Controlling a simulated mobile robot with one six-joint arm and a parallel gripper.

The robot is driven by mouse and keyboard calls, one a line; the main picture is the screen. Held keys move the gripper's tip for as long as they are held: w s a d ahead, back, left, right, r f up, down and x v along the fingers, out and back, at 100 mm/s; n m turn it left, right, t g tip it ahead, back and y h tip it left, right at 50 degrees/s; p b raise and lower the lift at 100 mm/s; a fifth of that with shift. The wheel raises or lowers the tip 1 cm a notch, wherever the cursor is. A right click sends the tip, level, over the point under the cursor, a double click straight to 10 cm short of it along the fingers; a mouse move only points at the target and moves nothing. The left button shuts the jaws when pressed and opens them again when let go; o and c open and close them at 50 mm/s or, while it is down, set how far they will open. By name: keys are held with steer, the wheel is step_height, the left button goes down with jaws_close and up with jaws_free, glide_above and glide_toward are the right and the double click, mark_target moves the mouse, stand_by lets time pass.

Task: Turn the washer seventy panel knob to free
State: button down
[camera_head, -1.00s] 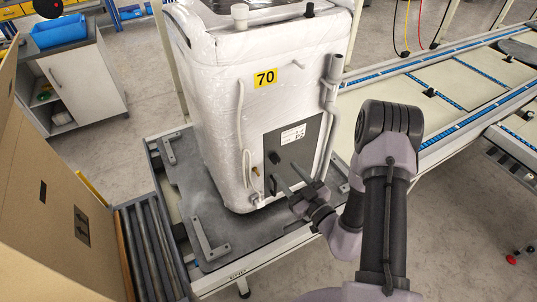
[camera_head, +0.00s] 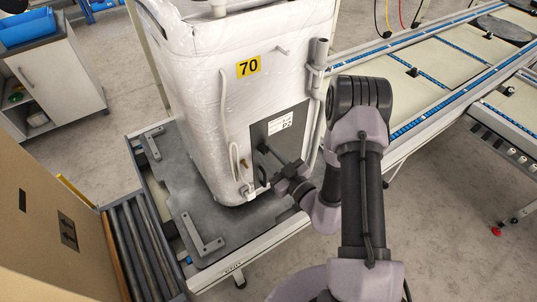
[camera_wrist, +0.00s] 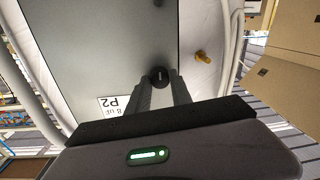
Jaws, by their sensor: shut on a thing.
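The washer (camera_head: 205,70), wrapped in clear film and marked with a yellow 70 label (camera_head: 248,66), stands upright on a grey pallet plate. Its grey panel (camera_head: 297,143) carries a white label (camera_head: 280,123), which also shows upside down in the wrist view (camera_wrist: 113,104). The black round knob (camera_wrist: 159,75) sits low on the panel, between the fingertips of my gripper (camera_wrist: 160,80). My gripper (camera_head: 264,167) is shut on the knob and reaches the panel from the right in the head view, where the fingers hide the knob. The knob's exact setting is not readable.
A brass fitting (camera_wrist: 202,57) sticks out beside the panel. A grey hose (camera_head: 314,95) runs down the washer's right side. A cardboard box (camera_head: 45,220) and rollers (camera_head: 140,250) are at left; a conveyor (camera_head: 440,80) is at right.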

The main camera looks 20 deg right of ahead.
steer(key=n+p, duration=0.2)
steer(key=n, duration=0.1)
steer(key=shift+r+n, duration=0.15)
steer(key=shift+n, duration=0.25)
steer(key=n+p, duration=0.1)
steer(key=n, duration=0.4)
steer(key=n+h, duration=0.1)
steer(key=n, duration=0.3)
steer(key=shift+a, duration=0.1)
steer(key=shift+n, duration=2.2)
steer(key=c, duration=1.1)
jaws_free()
steer(key=shift+c, duration=0.2)
